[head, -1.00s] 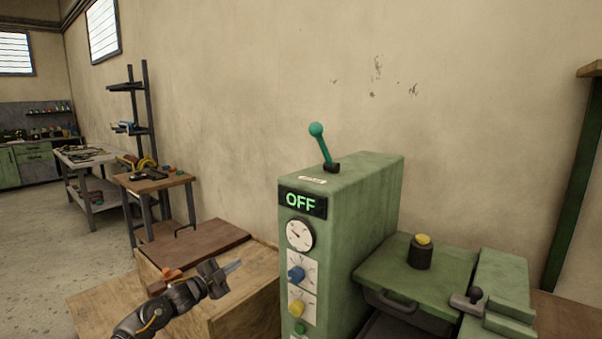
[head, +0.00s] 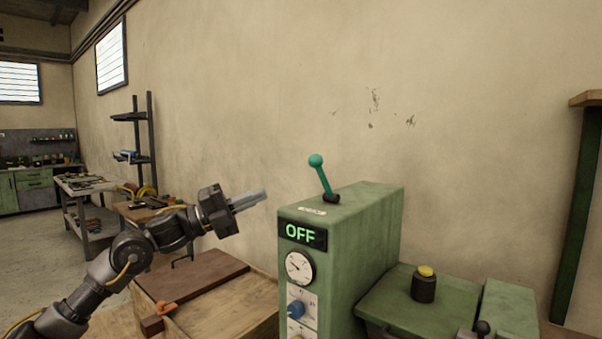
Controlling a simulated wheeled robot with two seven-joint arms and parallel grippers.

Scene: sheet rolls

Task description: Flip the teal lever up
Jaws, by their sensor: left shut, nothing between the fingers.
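The teal lever (head: 321,177) stands on top of the green machine cabinet (head: 350,232), tilted a little to the left, with a round teal knob at its top end and a black base. A display (head: 301,234) on the cabinet's front reads OFF. My left gripper (head: 262,196) is shut and empty. It is to the left of the lever, a little lower than the knob in the picture, pointing right, with clear space between its fingertips and the lever. My right gripper is not in view.
A gauge (head: 299,267) and a blue knob (head: 296,309) are on the cabinet front. A yellow-topped button (head: 425,272) sits on the lower green part at the right. A wooden crate with a brown lid (head: 190,276) stands below my left arm. The wall behind is bare.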

